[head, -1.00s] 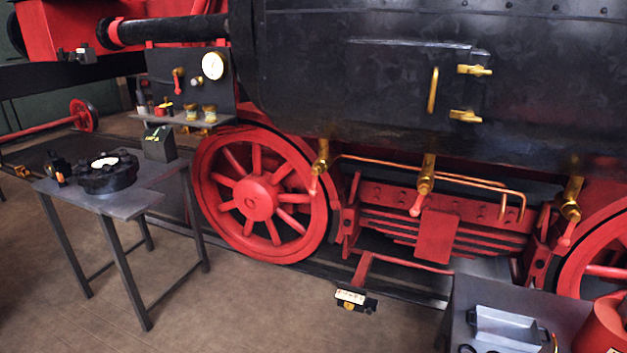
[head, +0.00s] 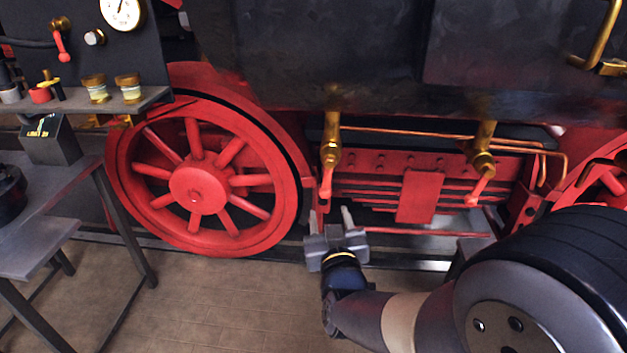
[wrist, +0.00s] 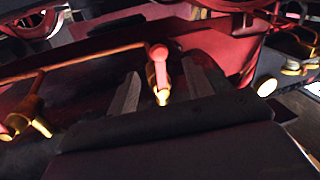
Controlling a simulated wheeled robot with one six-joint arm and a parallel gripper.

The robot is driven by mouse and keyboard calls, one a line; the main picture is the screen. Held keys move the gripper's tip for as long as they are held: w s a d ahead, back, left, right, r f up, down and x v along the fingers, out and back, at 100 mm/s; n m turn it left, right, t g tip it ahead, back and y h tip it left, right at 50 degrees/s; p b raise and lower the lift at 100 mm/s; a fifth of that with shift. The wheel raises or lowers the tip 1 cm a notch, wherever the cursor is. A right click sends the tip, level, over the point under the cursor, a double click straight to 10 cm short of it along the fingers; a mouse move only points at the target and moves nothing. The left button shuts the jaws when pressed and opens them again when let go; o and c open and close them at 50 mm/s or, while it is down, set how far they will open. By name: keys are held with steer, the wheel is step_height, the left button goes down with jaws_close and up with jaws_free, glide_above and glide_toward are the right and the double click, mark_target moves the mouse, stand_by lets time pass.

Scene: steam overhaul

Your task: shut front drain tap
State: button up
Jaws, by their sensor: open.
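A brass drain tap (head: 331,148) hangs below the black cylinder, just right of the large red wheel. Its red lever (head: 325,185) hangs down from it. A second brass tap (head: 483,150) with a red lever hangs further right. I cannot tell from markings which is the front one. My gripper (head: 330,217) is open and empty, just below the left tap's lever, fingers pointing up and away. In the wrist view, a red lever (wrist: 157,68) with brass parts shows between the two fingers (wrist: 165,92); contact cannot be told. Another tap (wrist: 35,115) shows at left.
The red spoked wheel (head: 200,187) stands close left of my gripper. A red plate (head: 420,196) and springs lie behind. Copper pipes (head: 420,133) run between the taps. A grey table (head: 35,232) stands at far left. The floor in front is clear.

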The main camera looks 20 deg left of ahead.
mark_target(325, 188)
steer(key=p+x, duration=0.1)
steer(key=x, duration=0.9)
steer(key=shift+w+p, duration=0.2)
steer(key=shift+p, duration=0.15)
jaws_close()
